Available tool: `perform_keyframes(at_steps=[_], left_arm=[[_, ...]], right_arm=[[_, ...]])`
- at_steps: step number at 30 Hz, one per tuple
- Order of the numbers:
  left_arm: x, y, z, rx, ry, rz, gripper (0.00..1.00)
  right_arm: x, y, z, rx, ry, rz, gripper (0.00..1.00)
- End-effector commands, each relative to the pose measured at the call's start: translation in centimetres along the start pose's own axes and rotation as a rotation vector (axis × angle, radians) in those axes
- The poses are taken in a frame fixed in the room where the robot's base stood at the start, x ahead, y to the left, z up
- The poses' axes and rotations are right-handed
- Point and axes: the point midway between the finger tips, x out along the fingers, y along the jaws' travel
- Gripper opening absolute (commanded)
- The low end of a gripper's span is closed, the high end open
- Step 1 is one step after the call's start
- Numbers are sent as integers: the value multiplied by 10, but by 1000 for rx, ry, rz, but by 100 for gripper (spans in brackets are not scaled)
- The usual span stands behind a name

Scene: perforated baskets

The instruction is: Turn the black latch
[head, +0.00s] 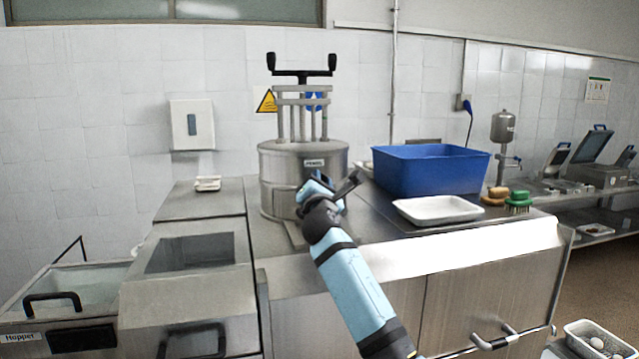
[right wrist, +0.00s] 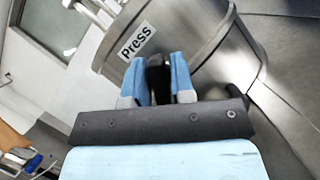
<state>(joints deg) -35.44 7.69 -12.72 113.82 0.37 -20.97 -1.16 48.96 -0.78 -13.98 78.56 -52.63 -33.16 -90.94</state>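The black latch (right wrist: 159,76) is at the front of the press in the right wrist view, between the two blue fingers of my right gripper (right wrist: 161,72). The fingers lie close along both sides of the latch with no clear gap, so the gripper looks shut on it. In the head view my right gripper (head: 312,187) is at the press's front wall and hides the latch. My left gripper is out of view.
A blue basin (head: 430,169) and a white tray (head: 437,209) stand right of the press, with brushes (head: 518,202) beyond. A steel hopper unit (head: 190,253) is to the left. The press has a black-handled crossbar (head: 301,73) on top.

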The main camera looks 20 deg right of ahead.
Motion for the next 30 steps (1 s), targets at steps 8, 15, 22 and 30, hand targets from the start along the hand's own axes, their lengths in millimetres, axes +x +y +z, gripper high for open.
perform_keyframes(at_steps=[8,15,22,30], left_arm=[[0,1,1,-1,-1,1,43],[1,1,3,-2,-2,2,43],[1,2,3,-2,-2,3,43],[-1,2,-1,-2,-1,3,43]], right_arm=[[0,0,0,18,0,-7,0],[0,-1,0,118,0,-49,0],[0,-1,0,295,0,-122,0],[0,-1,0,529,0,-219,0]])
